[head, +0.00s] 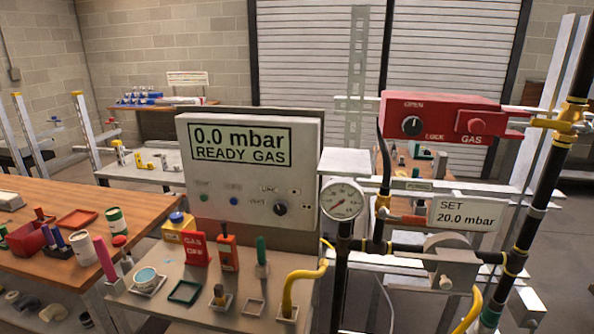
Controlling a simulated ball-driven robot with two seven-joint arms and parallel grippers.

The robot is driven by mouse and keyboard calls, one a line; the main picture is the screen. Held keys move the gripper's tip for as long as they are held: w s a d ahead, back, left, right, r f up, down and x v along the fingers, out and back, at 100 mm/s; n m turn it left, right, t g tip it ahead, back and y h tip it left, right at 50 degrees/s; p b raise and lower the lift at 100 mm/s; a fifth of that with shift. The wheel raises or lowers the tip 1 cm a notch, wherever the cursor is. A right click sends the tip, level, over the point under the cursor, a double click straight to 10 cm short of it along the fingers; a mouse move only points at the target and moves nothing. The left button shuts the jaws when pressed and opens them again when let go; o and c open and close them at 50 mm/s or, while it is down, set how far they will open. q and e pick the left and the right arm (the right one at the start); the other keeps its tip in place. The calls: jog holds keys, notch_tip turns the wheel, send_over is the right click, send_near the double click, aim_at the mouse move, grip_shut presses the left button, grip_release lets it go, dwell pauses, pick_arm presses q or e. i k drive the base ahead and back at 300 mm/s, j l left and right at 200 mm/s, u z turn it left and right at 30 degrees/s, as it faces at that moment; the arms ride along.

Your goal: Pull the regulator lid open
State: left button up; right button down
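The regulator (455,265) is a grey body on the black gas pipe at the lower right, below a white sign (465,215) reading "SET 20.0 mbar". A round grey part with a flat block in front shows on it. I cannot tell which part is the lid, or whether it is shut. Neither of my grippers is in view, and nothing is seen touching the regulator.
A round gauge (341,200) stands on the pipe left of the regulator. A red gas box (440,117) hangs above. A panel (250,170) reads "0.0 mbar READY GAS". A grey bench (200,285) with small tools and a yellow hose (305,275) stands in front.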

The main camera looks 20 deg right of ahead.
aim_at(455, 277)
jog(key=z, duration=1.7)
